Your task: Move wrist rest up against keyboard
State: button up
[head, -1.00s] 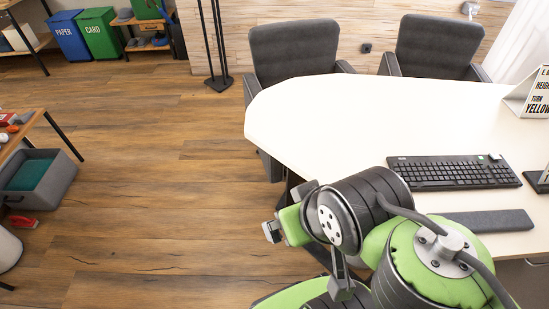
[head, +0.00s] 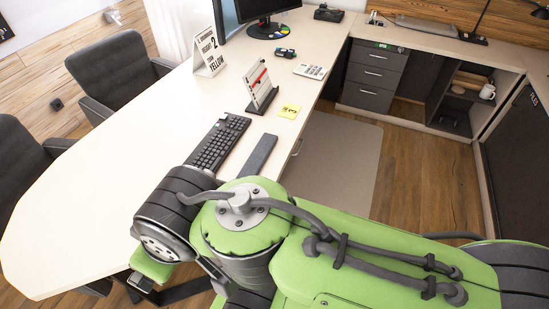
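The black keyboard (head: 219,142) lies on the white desk (head: 120,178), left of centre in the head view. The dark grey wrist rest (head: 258,154) lies to its right, along the desk's edge, roughly parallel to it. A strip of bare desk separates the two. My green and black arm crosses the lower part of the view and covers the near end of the wrist rest. Only a small part of my gripper (head: 141,283) shows below the arm, low at the desk's near edge. Its fingers are hidden, so its opening cannot be told.
A dark document stand (head: 261,97), a yellow note (head: 290,111), a calculator (head: 311,71), a sign (head: 209,52) and a monitor (head: 268,10) stand beyond the keyboard. Chairs (head: 112,72) line the left side. Drawers (head: 374,76) stand at the back right. Floor is open at right.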

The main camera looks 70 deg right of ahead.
aim_at(253, 166)
jog(key=z, duration=2.05)
